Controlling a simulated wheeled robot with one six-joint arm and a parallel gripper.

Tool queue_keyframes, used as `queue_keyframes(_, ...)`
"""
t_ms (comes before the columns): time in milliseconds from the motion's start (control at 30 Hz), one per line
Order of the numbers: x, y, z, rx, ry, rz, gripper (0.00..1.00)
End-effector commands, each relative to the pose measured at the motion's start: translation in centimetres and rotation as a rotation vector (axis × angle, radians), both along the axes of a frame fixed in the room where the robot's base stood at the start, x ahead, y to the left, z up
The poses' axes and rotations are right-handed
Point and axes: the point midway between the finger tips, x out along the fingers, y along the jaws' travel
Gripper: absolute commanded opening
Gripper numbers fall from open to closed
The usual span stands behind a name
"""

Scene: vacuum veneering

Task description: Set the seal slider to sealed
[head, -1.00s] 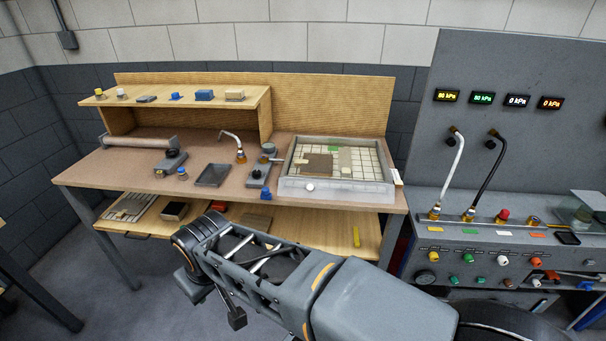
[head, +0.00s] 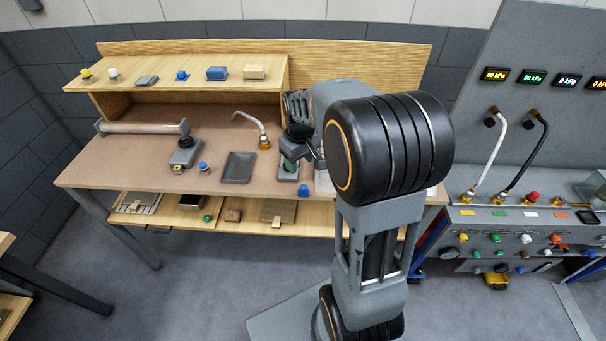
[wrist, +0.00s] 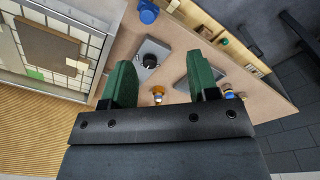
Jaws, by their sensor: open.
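I cannot make out a part that is surely the seal slider. The framed bed with a pale grid (wrist: 90,25) shows at the left of the wrist view. A brown sheet (wrist: 48,42) and a green piece (wrist: 35,74) lie on it. My arm hides most of this bed in the head view. My gripper (wrist: 163,80) is open with two green fingers apart and nothing held. It is above the bench, right of the bed in the wrist view. A grey block with a black knob (wrist: 150,60) shows between and beyond the fingers.
A blue piece (head: 303,190) sits at the bench's front edge. A brass hose fitting (head: 264,142), a dark tray (head: 238,167) and a roller (head: 143,127) are on the bench (head: 90,172). The control console with hoses (head: 520,215) stands at right.

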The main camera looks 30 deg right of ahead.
Motion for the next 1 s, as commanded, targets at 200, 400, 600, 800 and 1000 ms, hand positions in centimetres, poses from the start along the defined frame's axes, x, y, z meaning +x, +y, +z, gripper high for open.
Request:
queue_keyframes(200, 2.0, -2.0, -0.7, 0.008, 0.051, 0.036, 0.54)
queue_keyframes(400, 2.3, -2.1, -3.4, 0.01, 0.06, 0.047, 0.54)
queue_keyframes(600, 2.3, -2.0, -7.3, 0.01, 0.059, 0.048, 0.54)
queue_keyframes(800, 2.3, -2.0, -10.8, 0.009, 0.057, 0.048, 0.54)
queue_keyframes(1000, 2.3, -2.0, -13.2, 0.01, 0.056, 0.047, 0.54)
